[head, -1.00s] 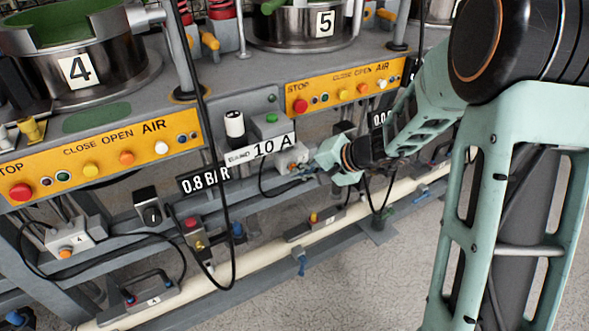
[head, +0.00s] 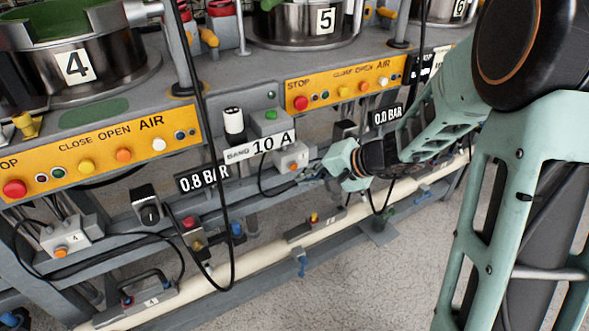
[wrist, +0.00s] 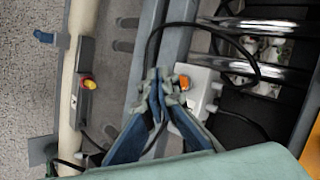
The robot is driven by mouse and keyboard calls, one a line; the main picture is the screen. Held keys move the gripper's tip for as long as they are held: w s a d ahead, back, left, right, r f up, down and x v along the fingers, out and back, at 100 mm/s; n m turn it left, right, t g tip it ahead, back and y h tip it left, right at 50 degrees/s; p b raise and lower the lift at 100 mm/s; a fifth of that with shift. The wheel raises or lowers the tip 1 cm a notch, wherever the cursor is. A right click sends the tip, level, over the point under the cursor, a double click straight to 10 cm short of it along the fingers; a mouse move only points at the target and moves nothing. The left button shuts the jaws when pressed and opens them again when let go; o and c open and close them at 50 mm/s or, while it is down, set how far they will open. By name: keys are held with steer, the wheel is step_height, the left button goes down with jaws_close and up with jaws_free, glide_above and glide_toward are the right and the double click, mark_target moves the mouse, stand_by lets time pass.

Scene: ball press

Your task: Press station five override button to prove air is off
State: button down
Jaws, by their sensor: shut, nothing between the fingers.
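The station five override button is an orange button (head: 292,168) on a small grey box (head: 289,155) below the station 5 panel. In the wrist view the orange button (wrist: 184,82) sits on the box (wrist: 200,90), just right of my fingertips. My gripper (head: 307,178) is shut and empty, close to the right of the box in the head view. In the wrist view my gripper (wrist: 160,84) has its tips together, beside the button; they look apart from it. A display reading 0.0 BAR (head: 387,116) shows right of the box.
The yellow station 5 panel (head: 345,82) is above the box, with the 10 A label (head: 262,146) nearby. A black cable (wrist: 150,50) loops near my fingers. Station 4 has a similar orange-button box (head: 65,238) and a 0.8 BAR display (head: 203,178). A cream pipe (head: 265,240) runs below.

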steer(key=shift+s+d+b, duration=0.35)
steer(key=shift+s+d, duration=0.25)
steer(key=shift+s, duration=0.25)
steer(key=shift+s+d+b, duration=0.3)
steer(key=shift+s+d, duration=0.25)
steer(key=shift+s, duration=0.25)
